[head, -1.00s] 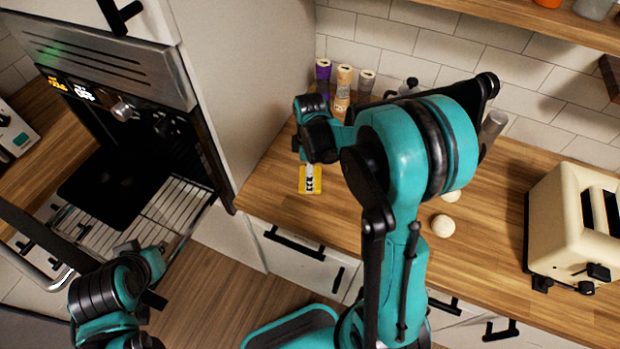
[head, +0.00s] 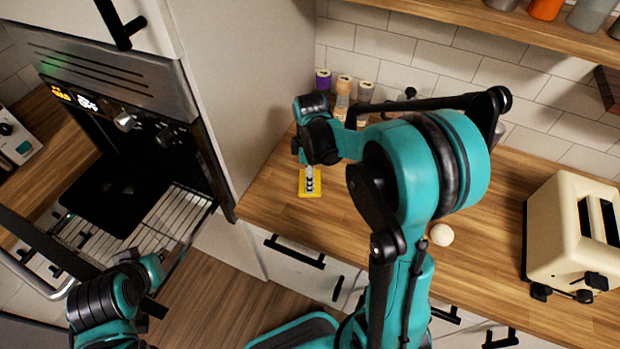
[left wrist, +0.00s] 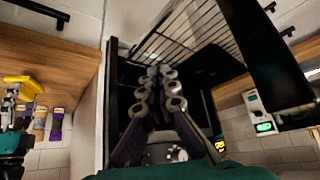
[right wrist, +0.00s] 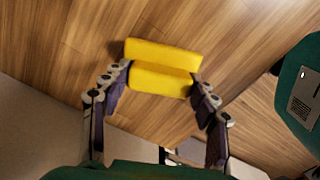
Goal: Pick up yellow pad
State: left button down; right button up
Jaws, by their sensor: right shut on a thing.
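The yellow pad (right wrist: 163,67) is a yellow block with a ridge across it in the right wrist view, above the wooden counter. My right gripper (right wrist: 161,83) has its fingers at the pad's two ends and is shut on it. In the head view the pad (head: 310,184) shows below the right gripper's fingers (head: 310,178), near the counter's left end. The left wrist view also shows the pad (left wrist: 24,84) at its left edge. Whether the pad touches the counter is unclear.
Several bottles (head: 343,88) stand behind the right gripper by the tiled wall. A pale ball (head: 441,235) and a cream toaster (head: 575,235) are on the counter to the right.

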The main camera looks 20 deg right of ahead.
jog(key=s+d+r+p, duration=0.3)
jog(key=s+r, duration=0.5)
jog(key=s, duration=0.3)
jog(key=shift+d, duration=0.65)
jog(key=o, duration=0.5)
jog(key=shift+c, duration=1.2)
